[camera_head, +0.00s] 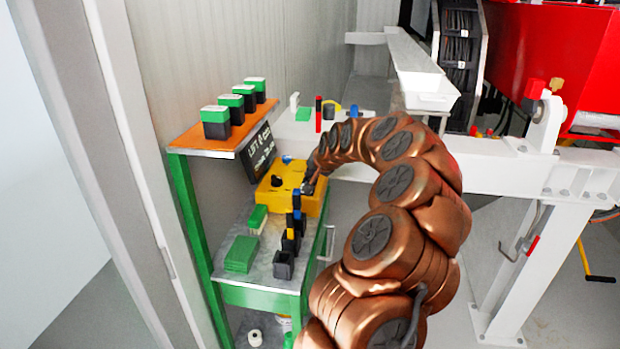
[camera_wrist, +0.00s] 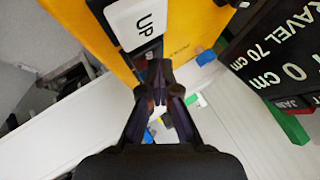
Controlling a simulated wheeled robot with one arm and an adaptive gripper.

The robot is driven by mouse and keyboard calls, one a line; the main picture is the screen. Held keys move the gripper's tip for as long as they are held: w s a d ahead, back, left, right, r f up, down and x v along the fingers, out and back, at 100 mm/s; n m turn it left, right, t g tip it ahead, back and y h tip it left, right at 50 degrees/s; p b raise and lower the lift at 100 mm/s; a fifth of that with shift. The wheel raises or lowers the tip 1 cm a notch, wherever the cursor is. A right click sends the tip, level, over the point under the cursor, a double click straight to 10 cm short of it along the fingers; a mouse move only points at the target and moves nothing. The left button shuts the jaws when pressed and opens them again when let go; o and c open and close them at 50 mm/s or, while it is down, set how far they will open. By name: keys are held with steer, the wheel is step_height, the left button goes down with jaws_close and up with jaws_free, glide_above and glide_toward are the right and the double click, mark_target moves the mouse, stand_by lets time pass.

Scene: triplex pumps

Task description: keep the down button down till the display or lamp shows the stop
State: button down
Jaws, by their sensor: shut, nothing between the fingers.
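The yellow control box (camera_head: 285,203) stands on the bench, and my gripper (camera_head: 308,187) reaches its right part from the right. In the wrist view, the box (camera_wrist: 95,40) fills the upper part, with a white label reading UP (camera_wrist: 140,20). My gripper (camera_wrist: 157,82) is shut and empty, its tips at the box edge just below that label. I cannot tell whether they touch a button. No DOWN label is readable. The black display (camera_wrist: 285,50) shows "TRAVEL 70 cm" and a line ending in "0 cm", partly cut off. In the head view the display (camera_head: 262,155) is tilted and small.
An orange shelf (camera_head: 205,140) with several green-topped black boxes stands left of the display. Black blocks (camera_head: 285,262) and green boxes (camera_head: 241,254) sit on the green-framed bench in front. A white beam (camera_head: 500,175) and red machinery lie to the right.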

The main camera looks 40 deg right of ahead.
steer(key=shift+r, duration=0.8)
steer(key=shift+r, duration=0.1)
steer(key=shift+r, duration=2.5)
steer(key=shift+f, duration=0.1)
